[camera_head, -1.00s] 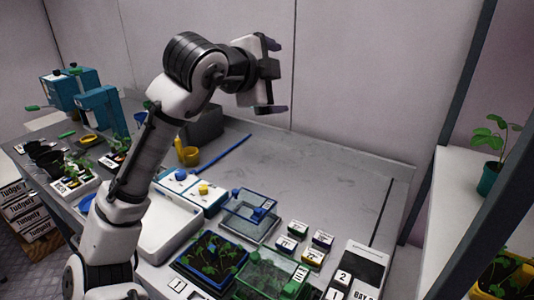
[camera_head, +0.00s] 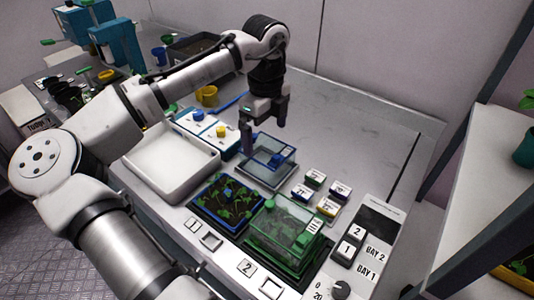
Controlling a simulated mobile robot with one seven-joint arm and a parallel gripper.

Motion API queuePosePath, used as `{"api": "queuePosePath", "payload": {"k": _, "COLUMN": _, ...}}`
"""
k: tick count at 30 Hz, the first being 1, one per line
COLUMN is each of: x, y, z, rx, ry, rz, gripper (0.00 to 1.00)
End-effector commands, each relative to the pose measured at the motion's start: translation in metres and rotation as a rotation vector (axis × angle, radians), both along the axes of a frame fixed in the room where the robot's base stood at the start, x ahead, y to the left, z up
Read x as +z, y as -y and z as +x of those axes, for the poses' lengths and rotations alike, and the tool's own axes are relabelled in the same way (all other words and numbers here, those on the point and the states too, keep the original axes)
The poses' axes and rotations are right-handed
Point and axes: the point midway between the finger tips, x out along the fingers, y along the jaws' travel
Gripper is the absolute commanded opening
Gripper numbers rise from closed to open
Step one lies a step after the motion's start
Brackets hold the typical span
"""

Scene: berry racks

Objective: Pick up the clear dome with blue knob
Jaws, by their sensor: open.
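The clear dome with blue knob (camera_head: 262,172) is a see-through, blue-edged box on the grey bench, right of the white tray. Its blue knob (camera_head: 278,159) shows near its right side. My gripper (camera_head: 264,131) points down above the dome's far side, with its two fingers apart and nothing between them. One finger hangs at the dome's far left corner in the picture; I cannot tell whether it touches the dome.
A green clear dome (camera_head: 284,232) covers plants in front. A blue-rimmed seedling tray (camera_head: 228,203) stands left of it. Small labelled blocks (camera_head: 316,178) lie to the right, with a white control panel (camera_head: 367,240) beyond. The bench's back right is clear.

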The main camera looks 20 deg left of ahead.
Motion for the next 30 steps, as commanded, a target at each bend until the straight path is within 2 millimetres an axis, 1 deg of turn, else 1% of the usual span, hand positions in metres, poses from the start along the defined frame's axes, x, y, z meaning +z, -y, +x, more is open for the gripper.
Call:
{"api": "queuePosePath", "payload": {"k": 5, "x": -0.010, "y": 0.000, "z": 0.000, "rx": 0.000, "ry": 0.000, "rz": 0.001, "gripper": 1.00}}
{"api": "queuePosePath", "payload": {"k": 11, "x": -0.035, "y": 0.001, "z": -0.003, "rx": 0.000, "ry": 0.000, "rz": 0.002, "gripper": 1.00}}
{"api": "queuePosePath", "payload": {"k": 12, "x": -0.042, "y": 0.002, "z": -0.002, "rx": 0.000, "ry": -0.001, "rz": 0.001, "gripper": 1.00}}
{"api": "queuePosePath", "payload": {"k": 15, "x": -0.053, "y": 0.002, "z": -0.002, "rx": 0.002, "ry": 0.002, "rz": 0.000, "gripper": 1.00}}
{"api": "queuePosePath", "payload": {"k": 18, "x": -0.057, "y": 0.002, "z": -0.002, "rx": 0.002, "ry": 0.002, "rz": 0.000, "gripper": 1.00}}
{"api": "queuePosePath", "payload": {"k": 23, "x": -0.058, "y": 0.002, "z": -0.002, "rx": 0.002, "ry": 0.003, "rz": 0.000, "gripper": 1.00}}
{"api": "queuePosePath", "payload": {"k": 26, "x": -0.058, "y": 0.002, "z": -0.002, "rx": 0.002, "ry": 0.003, "rz": 0.000, "gripper": 0.90}}
{"api": "queuePosePath", "payload": {"k": 30, "x": -0.057, "y": 0.002, "z": -0.002, "rx": 0.002, "ry": 0.003, "rz": 0.000, "gripper": 0.71}}
